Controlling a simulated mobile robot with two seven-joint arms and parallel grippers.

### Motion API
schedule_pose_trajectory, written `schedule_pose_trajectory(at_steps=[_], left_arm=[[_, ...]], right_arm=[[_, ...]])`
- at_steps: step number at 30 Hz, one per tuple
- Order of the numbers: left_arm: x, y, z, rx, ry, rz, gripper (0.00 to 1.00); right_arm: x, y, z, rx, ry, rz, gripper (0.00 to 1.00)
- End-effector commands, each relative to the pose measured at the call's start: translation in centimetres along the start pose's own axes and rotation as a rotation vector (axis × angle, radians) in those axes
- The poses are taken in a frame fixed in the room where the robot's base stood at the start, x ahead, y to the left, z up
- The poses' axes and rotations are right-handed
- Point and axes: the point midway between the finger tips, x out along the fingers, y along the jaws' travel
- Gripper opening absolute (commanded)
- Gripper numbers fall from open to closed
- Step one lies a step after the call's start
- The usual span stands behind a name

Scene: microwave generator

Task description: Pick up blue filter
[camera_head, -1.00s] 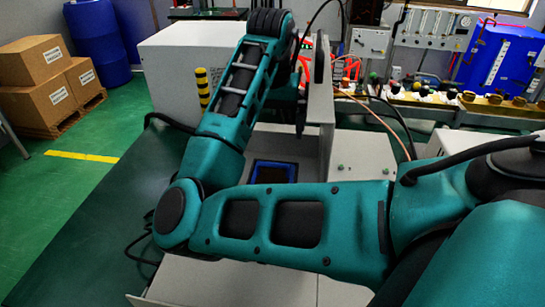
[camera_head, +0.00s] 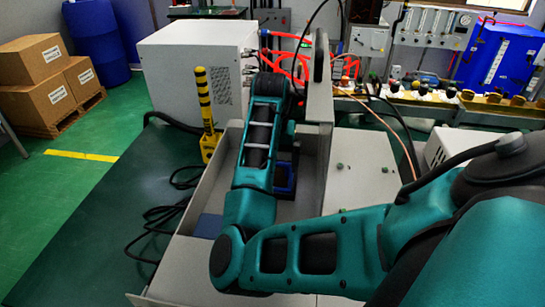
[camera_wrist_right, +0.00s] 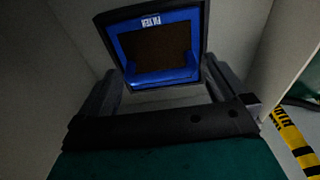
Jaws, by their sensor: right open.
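The blue filter (camera_wrist_right: 158,77) is a blue rectangular frame with a dark brown centre and a white label, set in a black surround, in the right wrist view. In the head view part of the filter (camera_head: 284,190) shows inside the grey open-topped box (camera_head: 312,195), beside my arm. My right gripper (camera_wrist_right: 160,70) is open, its two fingers on either side of the filter's near end. I cannot tell whether they touch it. In the head view my right arm hides most of the gripper. My left gripper is not in view.
A yellow-and-black striped post (camera_head: 205,105) stands at the box's left wall. A white cabinet (camera_head: 185,65) is behind it. A blue flat piece (camera_head: 208,226) lies at the box's near left. Black cables (camera_head: 160,215) lie on the dark green surface left of it.

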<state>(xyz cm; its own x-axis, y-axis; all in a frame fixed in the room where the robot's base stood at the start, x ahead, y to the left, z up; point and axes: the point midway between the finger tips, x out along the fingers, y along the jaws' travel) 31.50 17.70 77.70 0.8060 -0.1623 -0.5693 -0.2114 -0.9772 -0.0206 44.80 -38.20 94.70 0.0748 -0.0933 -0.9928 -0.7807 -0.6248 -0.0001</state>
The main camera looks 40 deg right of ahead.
Motion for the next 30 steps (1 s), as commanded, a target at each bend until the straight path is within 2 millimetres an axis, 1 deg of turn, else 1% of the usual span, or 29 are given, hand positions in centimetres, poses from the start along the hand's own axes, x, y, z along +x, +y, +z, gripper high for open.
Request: schedule_pose_trajectory(at_steps=[1,3,11,24,30], left_arm=[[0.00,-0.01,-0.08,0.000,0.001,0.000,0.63],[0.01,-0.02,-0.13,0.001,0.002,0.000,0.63],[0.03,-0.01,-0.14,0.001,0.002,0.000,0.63],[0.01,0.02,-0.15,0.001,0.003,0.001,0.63],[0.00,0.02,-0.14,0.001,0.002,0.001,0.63]], right_arm=[[0.62,0.02,0.06,-0.001,-0.002,0.001,1.00],[1.15,0.02,0.07,0.000,-0.002,0.001,1.00],[1.35,0.01,0.02,0.001,0.001,0.000,1.00],[1.30,0.00,0.02,0.000,0.001,0.000,0.58],[1.27,0.00,0.00,0.000,0.001,0.000,0.57]])
